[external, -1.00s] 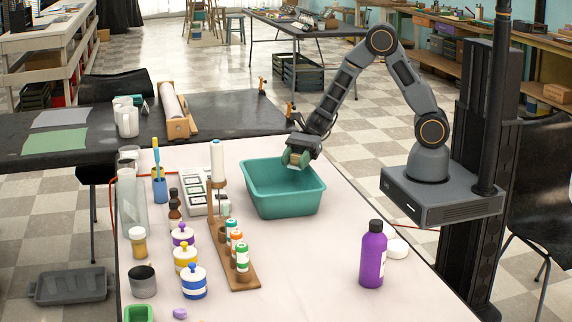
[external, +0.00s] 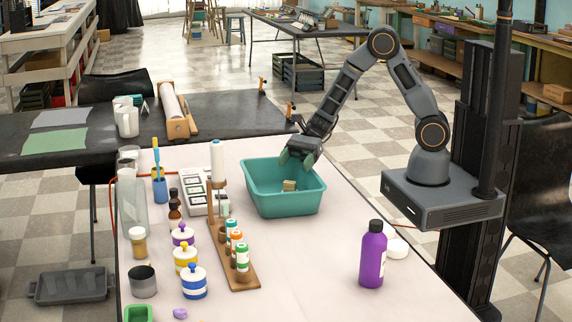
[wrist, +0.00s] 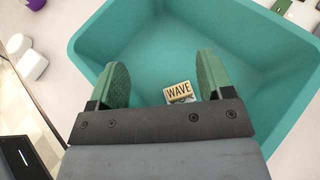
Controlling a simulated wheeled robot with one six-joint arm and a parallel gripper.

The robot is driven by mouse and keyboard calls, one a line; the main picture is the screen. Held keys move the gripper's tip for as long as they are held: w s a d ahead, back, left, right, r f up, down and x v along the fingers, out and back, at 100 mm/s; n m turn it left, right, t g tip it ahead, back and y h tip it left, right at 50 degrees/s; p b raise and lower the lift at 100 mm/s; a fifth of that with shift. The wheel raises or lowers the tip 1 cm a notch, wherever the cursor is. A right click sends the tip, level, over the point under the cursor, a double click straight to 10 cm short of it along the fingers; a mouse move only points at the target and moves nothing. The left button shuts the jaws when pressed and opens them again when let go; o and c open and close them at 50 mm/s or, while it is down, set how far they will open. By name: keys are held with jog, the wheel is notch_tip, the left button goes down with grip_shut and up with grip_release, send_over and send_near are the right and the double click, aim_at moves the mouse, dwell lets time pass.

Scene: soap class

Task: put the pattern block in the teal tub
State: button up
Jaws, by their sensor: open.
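The pattern block (external: 289,185) is a small tan block inside the teal tub (external: 262,203). In the wrist view the block (wrist: 180,91) shows the word WAVE on its face and lies on the tub's floor (wrist: 150,50), with its lower part hidden by my gripper's body. My gripper (external: 298,158) is above the tub's back right part, with its green-padded fingers apart and nothing between them. In the wrist view the open fingers (wrist: 160,80) stand either side of the block, which is apart from both.
A wooden rack (external: 240,275) with several capped tubes stands left of the tub. A purple bottle (external: 373,255) and white round pieces (external: 397,247) are at the right. Striped jars (external: 193,282) line the left. The table's front middle is clear.

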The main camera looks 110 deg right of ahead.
jog(key=shift+s+a+f, duration=0.1)
jog(key=shift+s+f, duration=0.1)
jog(key=shift+f, duration=0.25)
jog(key=shift+r+p, duration=0.3)
jog(key=shift+p, duration=0.05)
jog(key=w+r+p+v, duration=0.1)
jog(key=v, duration=1)
jog(key=s+a+r+n+g+h, duration=0.3)
jog(key=s+a+n, duration=0.3)
jog(key=n, duration=0.7)
jog(key=s+a+r+n+g+h, duration=0.3)
jog(key=s+a+n+h, duration=0.3)
jog(key=n, duration=0.7)
jog(key=shift+r+n+h, duration=0.3)
jog(key=shift+r+n, duration=0.1)
jog(key=shift+r, duration=0.05)
jog(key=shift+r, duration=0.1)
